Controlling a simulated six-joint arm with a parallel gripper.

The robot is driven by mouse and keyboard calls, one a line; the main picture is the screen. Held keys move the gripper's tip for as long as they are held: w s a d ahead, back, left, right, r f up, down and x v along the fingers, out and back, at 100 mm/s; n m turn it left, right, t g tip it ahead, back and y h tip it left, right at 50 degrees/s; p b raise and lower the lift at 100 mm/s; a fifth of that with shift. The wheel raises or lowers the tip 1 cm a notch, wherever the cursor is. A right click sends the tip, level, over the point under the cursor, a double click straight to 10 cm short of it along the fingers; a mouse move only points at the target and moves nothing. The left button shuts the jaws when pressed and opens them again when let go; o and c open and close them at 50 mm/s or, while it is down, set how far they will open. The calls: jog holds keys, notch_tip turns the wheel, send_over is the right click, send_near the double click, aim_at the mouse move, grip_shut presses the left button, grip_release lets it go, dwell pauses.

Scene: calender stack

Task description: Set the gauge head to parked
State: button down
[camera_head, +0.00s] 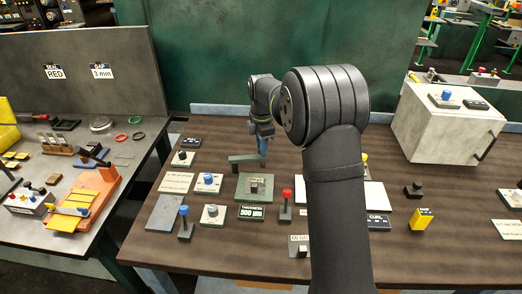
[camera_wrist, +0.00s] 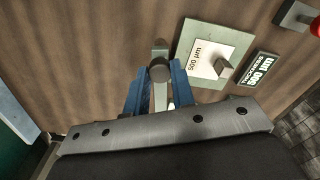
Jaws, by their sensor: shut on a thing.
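The gauge's green plate (camera_head: 243,194) lies on the brown table with a small grey block on it. In the wrist view the plate (camera_wrist: 238,38) carries a white card marked 500 µm (camera_wrist: 200,58). A grey-green bar (camera_head: 245,160), apparently the gauge head, is behind the plate, off to one side of it. My gripper (camera_head: 262,146) is over the bar's right end. In the wrist view its blue fingers (camera_wrist: 156,85) are shut on a round grey knob (camera_wrist: 160,69) on the bar. The bar's lower part is partly hidden by the fingers.
A thickness display (camera_head: 252,212) reading 500 µm sits in front of the plate. A red-topped lever (camera_head: 286,205), a blue-topped lever (camera_head: 184,222) and blue-button box (camera_head: 207,183) stand nearby. A grey cabinet (camera_head: 440,125) stands right. My arm hides part of the table.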

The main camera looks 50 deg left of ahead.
jog(key=shift+w+a+n, duration=0.3)
jog(key=shift+a+n, duration=0.55)
jog(key=shift+n, duration=0.25)
jog(key=shift+w+a+n, duration=0.25)
jog(key=shift+a+n, duration=0.55)
jog(key=shift+n, duration=0.3)
jog(key=shift+w+a+n, duration=0.3)
jog(key=shift+a+n, duration=0.55)
jog(key=shift+n, duration=0.25)
jog(key=shift+r, duration=0.1)
jog(key=c, duration=1.2)
grip_release()
jog(key=shift+a, duration=0.1)
jog(key=shift+r, duration=0.1)
notch_tip(320, 180, up, 17)
